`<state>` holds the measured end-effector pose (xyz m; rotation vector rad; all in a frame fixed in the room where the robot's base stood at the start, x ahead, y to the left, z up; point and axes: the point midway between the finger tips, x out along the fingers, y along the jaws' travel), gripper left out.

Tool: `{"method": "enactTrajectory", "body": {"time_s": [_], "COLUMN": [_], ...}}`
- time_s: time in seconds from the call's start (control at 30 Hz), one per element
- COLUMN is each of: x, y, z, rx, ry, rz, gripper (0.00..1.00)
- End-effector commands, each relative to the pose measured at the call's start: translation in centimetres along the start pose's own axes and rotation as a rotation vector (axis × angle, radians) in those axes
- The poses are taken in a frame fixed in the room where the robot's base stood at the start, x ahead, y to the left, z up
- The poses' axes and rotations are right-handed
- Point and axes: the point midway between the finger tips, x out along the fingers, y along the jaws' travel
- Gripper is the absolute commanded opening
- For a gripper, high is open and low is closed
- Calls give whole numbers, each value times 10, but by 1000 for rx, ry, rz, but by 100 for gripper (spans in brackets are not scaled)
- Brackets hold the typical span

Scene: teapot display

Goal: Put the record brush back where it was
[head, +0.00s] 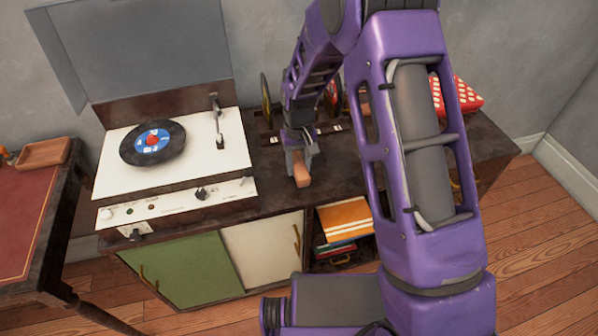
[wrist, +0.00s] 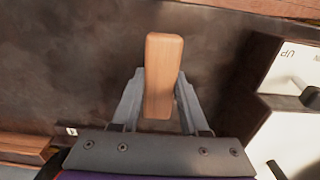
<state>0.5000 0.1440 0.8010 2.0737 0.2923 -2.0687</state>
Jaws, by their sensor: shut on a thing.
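The record brush (head: 301,170) is a small block with a light wooden body. My gripper (head: 298,158) is shut on it, over the dark cabinet top just right of the record player. In the wrist view the brush (wrist: 162,75) sits between the two grey fingers of my gripper (wrist: 158,100), its long side pointing away from the wrist. Whether the brush touches the cabinet top or hangs just above it, I cannot tell. Its underside is hidden.
The record player (head: 230,160) with a black record (head: 152,142) stands left of my gripper. A dark wooden rack (head: 265,133) is behind it, partly hidden by my arm. A red dotted item (head: 462,97) lies at the right. Dark cabinet top (head: 275,195) around the brush is bare.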

Motion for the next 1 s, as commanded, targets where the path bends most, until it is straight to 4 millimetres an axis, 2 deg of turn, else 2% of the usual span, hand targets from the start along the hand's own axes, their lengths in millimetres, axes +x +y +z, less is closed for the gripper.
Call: {"method": "enactTrajectory", "body": {"time_s": [0.1, 0.17, 0.53, 0.57, 0.7, 1.0], "x": [20, 25, 30, 28, 28, 26], "y": [0, 0, 0, 0, 0, 0], "z": [1, 1, 0, 0, 0, 0], "rx": [0, 0, 0, 0, 0, 0], "ry": [-3, -2, -1, -1, -1, -1], "rz": [0, 0, 0, 0, 0, 0], "gripper": [0, 0, 0, 49, 74, 74]}}
